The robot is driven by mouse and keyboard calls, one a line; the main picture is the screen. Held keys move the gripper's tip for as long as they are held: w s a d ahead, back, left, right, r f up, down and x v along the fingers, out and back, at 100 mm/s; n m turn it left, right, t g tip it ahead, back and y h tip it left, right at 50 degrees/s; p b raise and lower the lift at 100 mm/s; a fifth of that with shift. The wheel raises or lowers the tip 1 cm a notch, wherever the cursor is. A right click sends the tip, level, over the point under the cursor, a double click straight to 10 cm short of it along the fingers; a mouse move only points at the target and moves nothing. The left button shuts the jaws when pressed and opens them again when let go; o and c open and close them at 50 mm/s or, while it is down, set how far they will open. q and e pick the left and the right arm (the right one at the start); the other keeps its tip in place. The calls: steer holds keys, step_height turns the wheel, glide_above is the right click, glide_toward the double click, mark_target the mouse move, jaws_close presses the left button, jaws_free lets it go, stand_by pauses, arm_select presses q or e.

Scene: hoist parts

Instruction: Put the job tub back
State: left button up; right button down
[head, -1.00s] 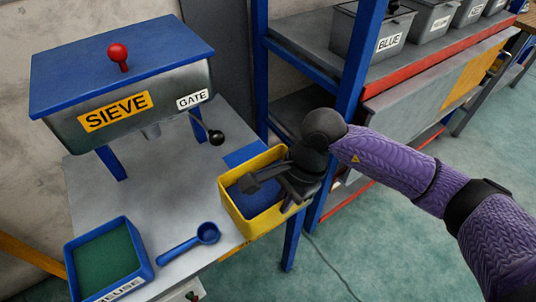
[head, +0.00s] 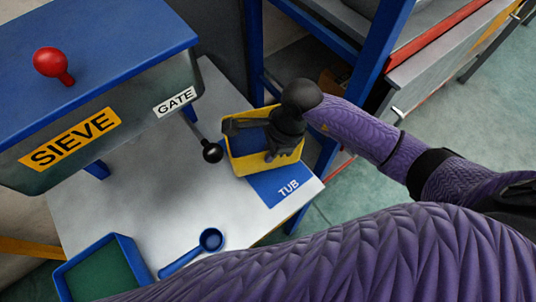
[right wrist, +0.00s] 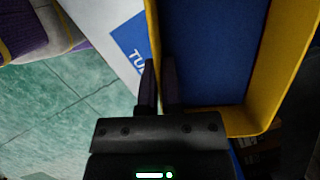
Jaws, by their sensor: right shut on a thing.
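The job tub is a yellow open box (head: 236,166), blue inside, at the far right of the grey table. My right gripper (head: 277,142) is shut on its wall; in the right wrist view the fingers (right wrist: 159,88) straddle the yellow wall (right wrist: 154,40). The blue mat marked TUB (head: 287,186) lies at the table's right corner, just in front of the tub. The tub hides the mat's back edge in the head view. I cannot tell whether the tub touches the table or hangs just above it. My left gripper is not in view.
The sieve (head: 90,120) stands at left, its black gate knob (head: 212,151) close to the tub's left side. A blue scoop (head: 208,240) and a blue-rimmed green-bottomed tray (head: 100,268) lie at the front. A blue rack post (head: 375,65) rises behind. My purple arm crosses the bottom.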

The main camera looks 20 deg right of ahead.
mark_target(263, 170)
step_height(263, 170, down, 3)
steer(key=shift+f+b, duration=0.1)
steer(key=shift+b, duration=0.5)
steer(key=shift+f, duration=0.15)
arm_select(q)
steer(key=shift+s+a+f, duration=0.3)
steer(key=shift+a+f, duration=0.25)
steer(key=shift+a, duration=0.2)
arm_select(e)
steer(key=c, duration=0.9)
jaws_free()
steer(key=shift+o, duration=0.5)
steer(key=p+v, duration=0.4)
steer(key=v, duration=0.8)
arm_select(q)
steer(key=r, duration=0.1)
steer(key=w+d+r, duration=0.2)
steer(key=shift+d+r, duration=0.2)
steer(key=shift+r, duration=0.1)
